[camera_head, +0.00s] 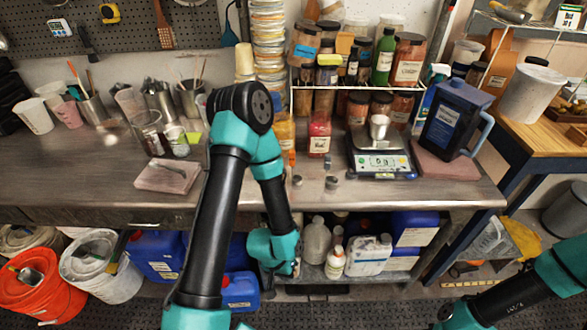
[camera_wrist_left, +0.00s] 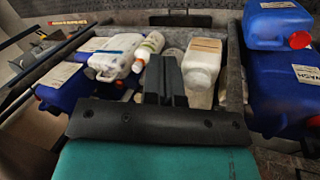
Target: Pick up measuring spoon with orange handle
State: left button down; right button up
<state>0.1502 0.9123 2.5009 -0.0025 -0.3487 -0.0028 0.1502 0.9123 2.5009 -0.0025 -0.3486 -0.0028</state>
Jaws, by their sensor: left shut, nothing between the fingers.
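I cannot make out a measuring spoon with an orange handle for certain in either view. A thin orange-red handle (camera_head: 73,69) sticks up from a cup at the back left of the bench, but what it belongs to is too small to tell. My left gripper (camera_head: 296,268) hangs below the bench's front edge, by the lower shelf with jugs. In the left wrist view its dark fingers (camera_wrist_left: 165,78) are together and empty, pointing towards the jugs. My right arm enters at the lower right of the head view; its gripper is out of frame.
The steel bench (camera_head: 100,185) has free room at its front left. A scale (camera_head: 380,155) with a small metal cup, a dark blue pitcher (camera_head: 455,120) and several jars stand right. White jugs (camera_wrist_left: 203,65) and blue containers (camera_wrist_left: 277,22) crowd the lower shelf. Buckets (camera_head: 100,262) stand left.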

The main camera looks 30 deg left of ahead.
pick_arm(q)
jog(key=c, duration=0.9)
grip_release()
jog(key=shift+c, duration=0.2)
